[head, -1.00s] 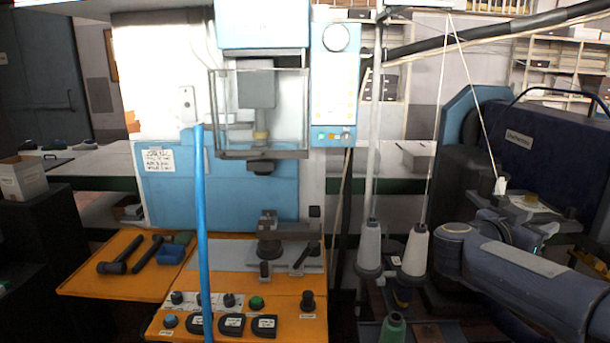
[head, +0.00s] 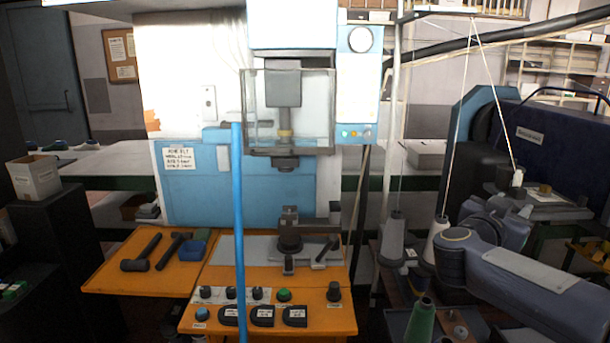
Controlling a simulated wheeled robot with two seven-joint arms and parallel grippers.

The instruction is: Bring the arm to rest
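My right arm (head: 530,279) comes in from the lower right and bends back on itself at a rounded joint. Its far part and the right gripper (head: 522,212) lie behind the bend, small and dark in front of the sewing machine. I cannot make out the fingers there, or whether they hold anything. My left arm and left gripper are not in view.
Thread cones, including a white one (head: 436,240) and a green one (head: 421,320), stand close left of my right arm. A blue press (head: 240,190) with an orange worktop (head: 120,270) fills the middle. A dark sewing machine (head: 550,140) stands behind the arm.

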